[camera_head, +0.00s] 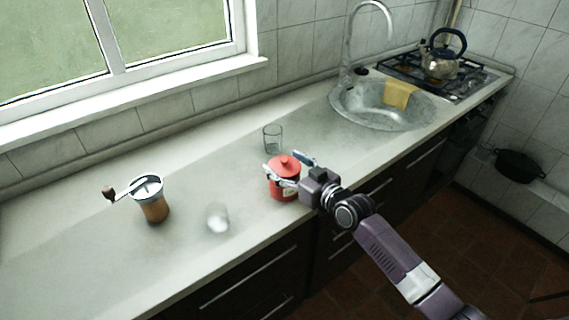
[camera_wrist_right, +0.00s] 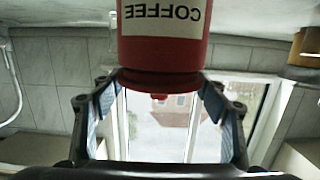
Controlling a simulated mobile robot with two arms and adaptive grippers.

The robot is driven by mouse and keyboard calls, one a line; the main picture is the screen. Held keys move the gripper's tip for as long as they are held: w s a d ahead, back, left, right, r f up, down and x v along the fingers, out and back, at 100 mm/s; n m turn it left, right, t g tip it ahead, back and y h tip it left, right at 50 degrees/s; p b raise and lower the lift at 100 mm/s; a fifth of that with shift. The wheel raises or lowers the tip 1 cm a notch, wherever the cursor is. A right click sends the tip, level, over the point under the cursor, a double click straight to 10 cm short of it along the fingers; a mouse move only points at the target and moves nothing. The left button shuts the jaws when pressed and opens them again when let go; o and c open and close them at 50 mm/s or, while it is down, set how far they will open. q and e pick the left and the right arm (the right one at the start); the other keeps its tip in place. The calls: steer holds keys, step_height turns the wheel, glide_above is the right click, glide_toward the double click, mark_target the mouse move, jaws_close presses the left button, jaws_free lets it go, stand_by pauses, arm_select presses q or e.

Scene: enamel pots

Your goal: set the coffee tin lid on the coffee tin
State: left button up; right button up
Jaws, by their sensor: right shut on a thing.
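The red coffee tin (camera_head: 284,190) stands upright on the counter near its front edge. Its white COFFEE label shows upside down in the right wrist view (camera_wrist_right: 160,22). The red coffee tin lid (camera_head: 285,162), with a small knob, is at the tin's top, and I see no clear gap between them. The lid also shows in the right wrist view (camera_wrist_right: 160,82). My right gripper (camera_head: 285,170) is shut on the lid, one finger on each side of it. In the right wrist view my fingers (camera_wrist_right: 160,88) flank the lid's rim. My left gripper is not in view.
A clear glass (camera_head: 273,139) stands just behind the tin. A whitish glassy object (camera_head: 217,219) and a coffee grinder (camera_head: 154,205) stand to the left. The sink (camera_head: 385,112) with a yellow cloth (camera_head: 399,94) and a kettle (camera_head: 440,65) on the stove are to the right.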

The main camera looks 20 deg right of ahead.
mark_target(289, 170)
steer(key=shift+f+b, duration=0.55)
steer(key=shift+f, duration=0.05)
steer(key=o, duration=0.9)
steer(key=shift+c, duration=0.2)
steer(key=shift+p+v, duration=0.95)
steer(key=shift+v, duration=0.55)
steer(key=p+v, duration=0.3)
steer(key=v, duration=0.5)
steer(key=shift+p, duration=0.3)
